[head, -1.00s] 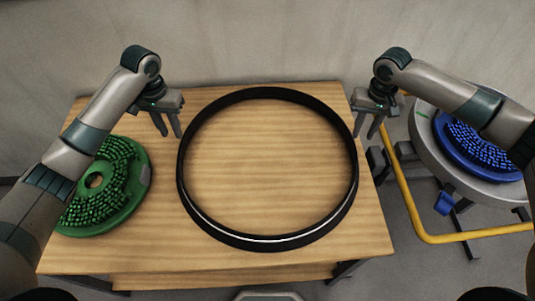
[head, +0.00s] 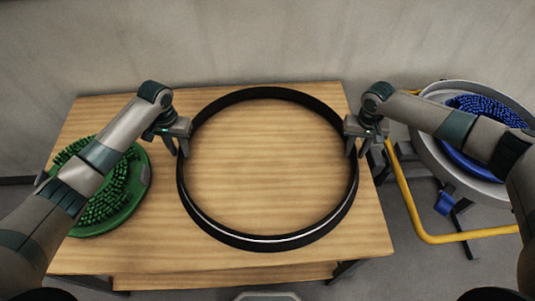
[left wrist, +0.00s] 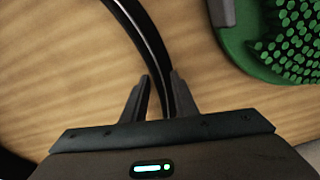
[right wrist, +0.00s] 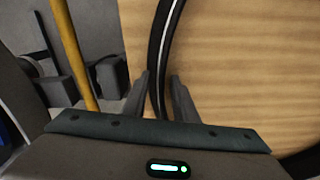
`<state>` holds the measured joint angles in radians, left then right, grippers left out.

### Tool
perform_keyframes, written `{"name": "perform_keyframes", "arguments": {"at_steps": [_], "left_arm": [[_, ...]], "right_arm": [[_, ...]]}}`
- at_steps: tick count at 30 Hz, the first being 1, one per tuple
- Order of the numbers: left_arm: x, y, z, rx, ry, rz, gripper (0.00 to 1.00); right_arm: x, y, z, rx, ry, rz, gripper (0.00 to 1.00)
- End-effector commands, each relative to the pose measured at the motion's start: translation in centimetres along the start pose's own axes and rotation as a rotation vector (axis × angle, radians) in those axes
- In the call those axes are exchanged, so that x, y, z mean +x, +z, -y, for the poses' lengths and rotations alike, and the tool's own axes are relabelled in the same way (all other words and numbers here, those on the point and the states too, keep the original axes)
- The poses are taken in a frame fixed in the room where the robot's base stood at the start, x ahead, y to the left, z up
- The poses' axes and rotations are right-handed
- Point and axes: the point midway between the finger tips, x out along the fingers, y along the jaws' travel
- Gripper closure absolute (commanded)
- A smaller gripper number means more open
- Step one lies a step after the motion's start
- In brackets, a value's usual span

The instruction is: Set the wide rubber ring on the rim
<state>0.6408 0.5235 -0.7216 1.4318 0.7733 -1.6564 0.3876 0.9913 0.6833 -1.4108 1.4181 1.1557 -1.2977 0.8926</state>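The wide black rubber ring (head: 265,246), with a thin white line on its near side, lies flat on the wooden table. My left gripper (head: 178,152) is open at the ring's left side; in the left wrist view its fingers (left wrist: 160,82) stand on either side of the ring's band (left wrist: 149,38). My right gripper (head: 356,153) is open at the ring's right side; in the right wrist view its fingers (right wrist: 162,82) also straddle the band (right wrist: 155,45). The round grey rim (head: 428,160) stands right of the table around a blue brush disc (head: 480,112).
A green brush disc (head: 135,205) lies on the table's left side, partly under my left arm. A yellow tube frame (head: 402,190) runs beside the table's right edge, below the grey rim. The wooden table (head: 275,165) is bare inside the ring.

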Motion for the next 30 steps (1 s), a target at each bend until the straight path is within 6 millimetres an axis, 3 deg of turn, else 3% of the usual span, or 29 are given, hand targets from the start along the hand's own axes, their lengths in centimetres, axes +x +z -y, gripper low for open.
{"name": "perform_keyframes", "arguments": {"at_steps": [3, 7, 30], "left_arm": [[0.00, 0.01, 0.00, 0.000, 0.000, 0.000, 0.74], [-0.01, 0.02, 0.00, 0.000, 0.000, 0.000, 1.00], [-0.05, 0.02, 0.04, 0.000, -0.001, 0.001, 1.00]], "right_arm": [[-0.01, 0.01, 0.01, 0.000, 0.000, 0.000, 0.74], [-0.02, 0.00, 0.01, 0.000, 0.000, 0.000, 1.00], [-0.07, -0.03, -0.04, 0.001, 0.000, 0.000, 1.00]]}}
